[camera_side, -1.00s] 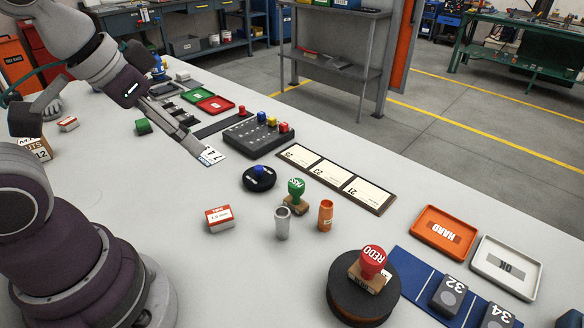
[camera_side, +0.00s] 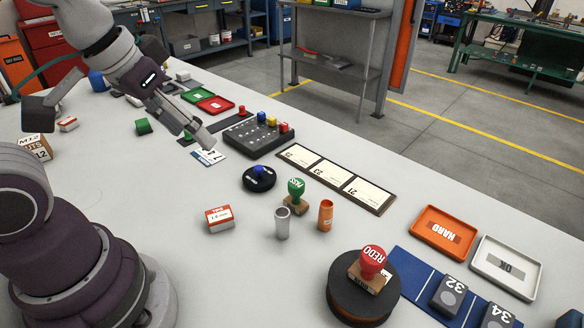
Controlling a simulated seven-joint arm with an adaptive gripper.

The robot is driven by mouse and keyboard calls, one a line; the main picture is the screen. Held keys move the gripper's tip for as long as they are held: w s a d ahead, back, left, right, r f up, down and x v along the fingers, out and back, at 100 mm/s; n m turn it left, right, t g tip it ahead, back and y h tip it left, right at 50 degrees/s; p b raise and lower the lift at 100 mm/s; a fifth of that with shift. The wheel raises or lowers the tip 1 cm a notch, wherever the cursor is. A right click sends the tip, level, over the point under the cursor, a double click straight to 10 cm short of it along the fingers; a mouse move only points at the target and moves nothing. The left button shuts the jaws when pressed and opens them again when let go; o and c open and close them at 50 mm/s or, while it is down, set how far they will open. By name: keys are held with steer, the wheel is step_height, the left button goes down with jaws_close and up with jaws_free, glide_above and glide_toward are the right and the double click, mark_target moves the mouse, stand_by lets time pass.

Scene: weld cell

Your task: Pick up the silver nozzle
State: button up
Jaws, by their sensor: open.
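The silver nozzle (camera_side: 282,223) is a small grey, hollow-topped cylinder standing upright on the white table (camera_side: 150,235). It stands left of the orange nozzle (camera_side: 325,215), with a gap between them. My gripper (camera_side: 205,142) is open and empty, in the air over the table, up and left of the silver nozzle and well apart from it. Its fingers point down and right, with their tips in front of the black button box in the picture.
A green-handled stamp (camera_side: 296,196) stands just behind the silver nozzle. A red-and-white box (camera_side: 219,219) lies to its left, and a black disc with a blue knob (camera_side: 259,178) lies behind. A red REDO stamp (camera_side: 373,262) sits on a dark round stand (camera_side: 349,301). The table front is clear.

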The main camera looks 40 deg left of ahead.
steer(key=w+d+f+n+g, duration=0.3)
steer(key=w+f+n, duration=0.1)
steer(key=w+n, duration=0.4)
steer(key=n+g, duration=0.2)
steer(key=n, duration=0.5)
glide_above(282, 212)
step_height(282, 212, down, 5)
steer(key=shift+n, duration=0.5)
step_height(282, 212, down, 11)
steer(key=shift+d+r, duration=0.1)
jaws_close()
